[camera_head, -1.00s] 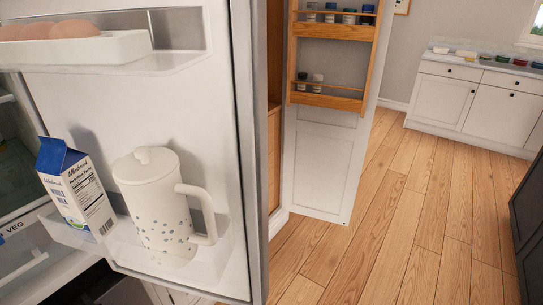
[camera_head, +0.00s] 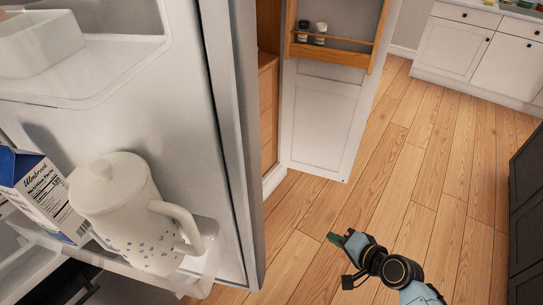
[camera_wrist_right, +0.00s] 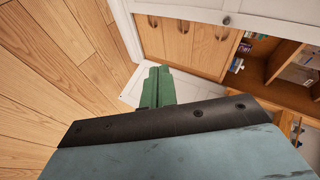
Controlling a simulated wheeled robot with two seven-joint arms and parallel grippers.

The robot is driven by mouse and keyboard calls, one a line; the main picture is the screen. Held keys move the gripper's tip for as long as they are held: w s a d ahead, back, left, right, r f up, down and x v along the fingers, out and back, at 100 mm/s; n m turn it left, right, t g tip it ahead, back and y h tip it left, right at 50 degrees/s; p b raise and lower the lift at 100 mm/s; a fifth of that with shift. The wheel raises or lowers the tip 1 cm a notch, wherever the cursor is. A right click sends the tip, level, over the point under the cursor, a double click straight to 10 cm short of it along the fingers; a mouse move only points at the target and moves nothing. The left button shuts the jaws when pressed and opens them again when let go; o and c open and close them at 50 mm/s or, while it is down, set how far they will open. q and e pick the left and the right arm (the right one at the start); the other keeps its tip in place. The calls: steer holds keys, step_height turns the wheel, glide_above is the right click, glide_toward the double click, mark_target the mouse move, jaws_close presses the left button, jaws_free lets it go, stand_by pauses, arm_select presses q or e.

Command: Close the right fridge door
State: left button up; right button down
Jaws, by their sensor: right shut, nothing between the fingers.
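The right fridge door (camera_head: 165,110) stands open on the left of the head view, its inner side with shelves facing me. A white pitcher (camera_head: 125,210) and a milk carton (camera_head: 42,190) stand on its lower shelf. Its grey outer edge (camera_head: 232,150) faces the open floor. My right gripper (camera_head: 335,239) is at the lower middle, to the right of the door edge and apart from it in the picture. Its green fingers (camera_wrist_right: 158,88) are shut and empty in the wrist view. The door does not show clearly in the wrist view. My left gripper is not in view.
An open white pantry door (camera_head: 320,120) with a wooden rack stands behind the fridge door. White cabinets (camera_head: 455,55) are at the back right, and a dark cabinet (camera_head: 525,215) is at the right edge. Wooden floor (camera_head: 415,170) between them is clear.

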steer(key=s+a+r+y+p, duration=0.1)
steer(key=a+r+y, duration=0.2)
steer(key=r, duration=0.7)
steer(key=a+r+n+y, duration=0.1)
steer(key=a+r+y, duration=0.15)
steer(key=r, duration=0.75)
steer(key=s+a+r+y+p, duration=0.1)
steer(key=a+r+y, duration=0.15)
steer(key=r, duration=0.75)
steer(key=w+a+p, duration=0.1)
steer(key=a+p, duration=0.2)
steer(key=a, duration=0.6)
steer(key=shift+w+f+y, duration=0.2)
steer(key=shift+w+y, duration=0.1)
steer(key=shift+s+t, duration=0.15)
steer(key=shift+t, duration=0.25)
